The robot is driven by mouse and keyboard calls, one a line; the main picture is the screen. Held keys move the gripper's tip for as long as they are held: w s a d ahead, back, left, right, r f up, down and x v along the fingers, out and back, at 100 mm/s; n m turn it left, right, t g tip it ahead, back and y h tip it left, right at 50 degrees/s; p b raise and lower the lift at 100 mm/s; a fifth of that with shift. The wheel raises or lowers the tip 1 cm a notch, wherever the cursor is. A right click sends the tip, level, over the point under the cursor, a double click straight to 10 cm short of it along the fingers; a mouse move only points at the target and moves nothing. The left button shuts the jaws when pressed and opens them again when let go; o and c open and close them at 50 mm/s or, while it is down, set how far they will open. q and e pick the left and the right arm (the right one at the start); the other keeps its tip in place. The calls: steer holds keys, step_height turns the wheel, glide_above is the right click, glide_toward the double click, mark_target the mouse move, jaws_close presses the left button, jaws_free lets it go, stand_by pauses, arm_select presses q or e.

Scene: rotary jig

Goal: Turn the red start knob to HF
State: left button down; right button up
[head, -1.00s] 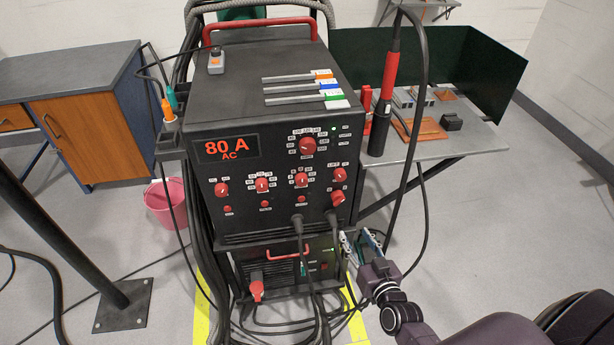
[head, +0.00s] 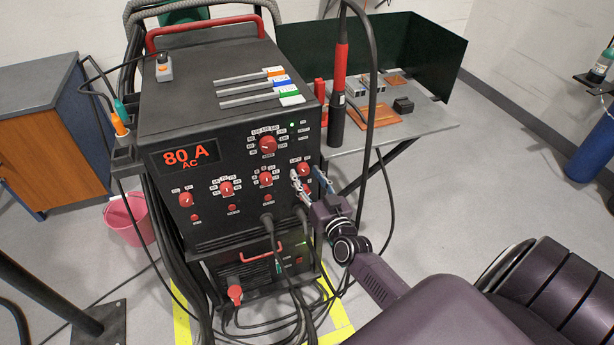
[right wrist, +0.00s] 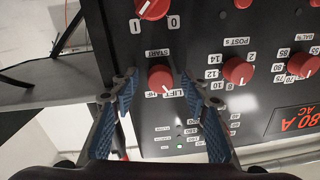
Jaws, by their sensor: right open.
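The red start knob (head: 303,169) is at the upper right of the black welder's front panel. In the right wrist view, which looks at the panel upside down, the start knob (right wrist: 160,79) sits under a START label, with LIFT and HF labels beside it. My right gripper (head: 311,182) is open at the panel's right side. In the right wrist view my right gripper (right wrist: 154,76) has its blue-padded fingers on either side of the knob, with gaps visible. My left gripper is not in view.
The red 0/1 knob (right wrist: 152,8) is close to the start knob. Other red knobs, such as the large one (head: 268,145), cover the panel. Cables (head: 268,228) hang from its lower front. A side table (head: 420,128) with a torch holder stands to the right.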

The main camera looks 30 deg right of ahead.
steer(key=shift+c, duration=0.4)
jaws_close()
steer(key=m+b, duration=0.1)
steer(key=m, duration=0.5)
steer(key=shift+a+m+b, duration=0.1)
steer(key=shift+m+b, duration=0.2)
steer(key=shift+b, duration=0.1)
steer(key=m+b, duration=0.1)
steer(key=m, duration=0.4)
steer(key=shift+a+m+h, duration=0.1)
steer(key=shift+m+h, duration=0.2)
steer(key=shift+o, duration=0.4)
jaws_free()
